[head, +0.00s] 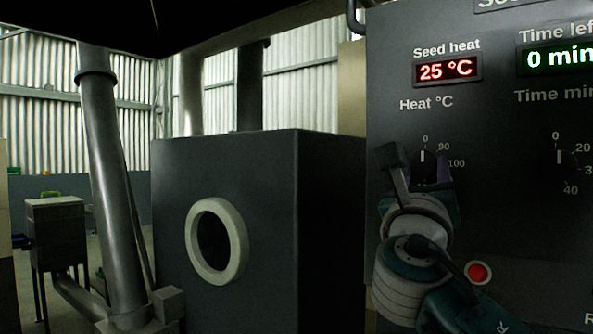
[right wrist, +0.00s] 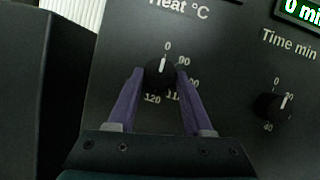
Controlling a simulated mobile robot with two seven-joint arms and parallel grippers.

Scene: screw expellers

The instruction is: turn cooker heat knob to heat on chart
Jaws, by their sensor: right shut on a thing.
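The black heat knob (right wrist: 160,76) sits on the dark control panel under the "Heat °C" label, with its white pointer line at 0. It also shows in the head view (head: 424,160), partly covered by my arm. My right gripper (right wrist: 161,80) has its two purple fingers on either side of the knob and is shut on it. In the head view my right gripper (head: 428,180) reaches up to the knob from below. The red "Seed heat" display (head: 447,70) reads 25 °C. No heat chart is in view, and my left gripper is not in view.
The time knob (head: 560,158) is to the right on the same panel, its pointer near 0. The green time display (head: 558,58) shows 0 min. A red button (head: 478,273) is close to my right arm. A dark cooker body (head: 270,220) with a round port stands left.

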